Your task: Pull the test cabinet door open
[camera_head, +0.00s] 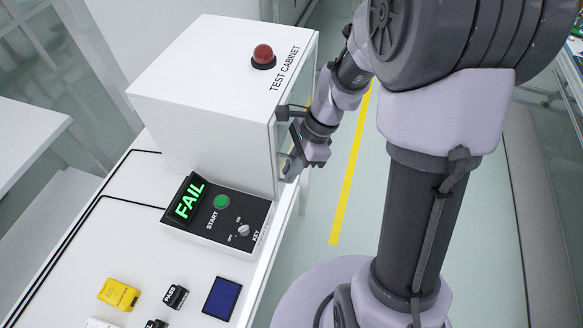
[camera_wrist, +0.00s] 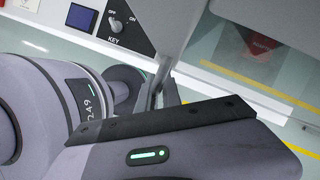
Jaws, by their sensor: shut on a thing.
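The white test cabinet (camera_head: 215,85) stands on the white bench with a red dome lamp on top. Its door (camera_head: 309,65), with a glass pane, is on the side facing my arm and looks closed against the body. My gripper (camera_head: 292,158) is at the door's lower part, shut on the door handle, which is mostly hidden by the fingers. In the wrist view the fingers (camera_wrist: 165,92) meet close to the grey cabinet edge, and the door pane (camera_wrist: 255,45) shows at upper right with a red shape in it.
A control panel (camera_head: 218,212) with a green "FAIL" display, a START button and a KEY switch sits in front of the cabinet. A yellow item (camera_head: 119,294), small black pieces (camera_head: 174,297) and a blue square (camera_head: 222,298) lie on the bench. Floor beside the bench is clear, with a yellow line (camera_head: 350,180).

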